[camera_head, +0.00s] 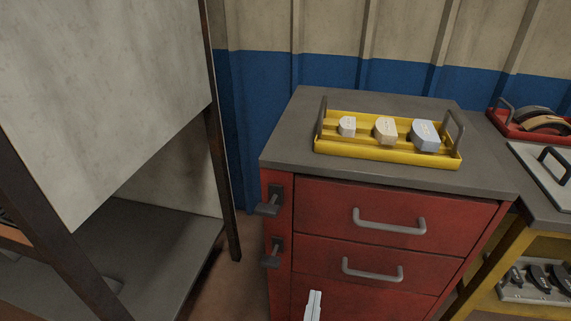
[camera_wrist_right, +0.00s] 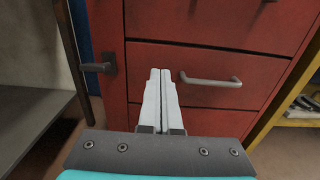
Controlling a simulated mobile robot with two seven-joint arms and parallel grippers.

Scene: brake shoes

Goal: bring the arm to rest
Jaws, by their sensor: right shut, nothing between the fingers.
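My right gripper (camera_head: 313,306) shows at the bottom edge of the head view, low in front of the red drawer cabinet (camera_head: 338,249). In the right wrist view the right gripper (camera_wrist_right: 161,73) has its two pale fingers together, with nothing between them. It points at the front of the red cabinet (camera_wrist_right: 205,72), to the left of a drawer handle (camera_wrist_right: 211,80). I cannot tell how far the fingertips are from the drawer front. My left gripper is in neither view.
A yellow tray (camera_head: 388,151) with three pale blocks stands on the cabinet's grey top (camera_head: 285,142). Dark latches (camera_head: 268,203) stick out at the cabinet's left. A red tray (camera_head: 501,120) with brake shoes is at the right. A grey shelf unit (camera_head: 150,245) stands at the left.

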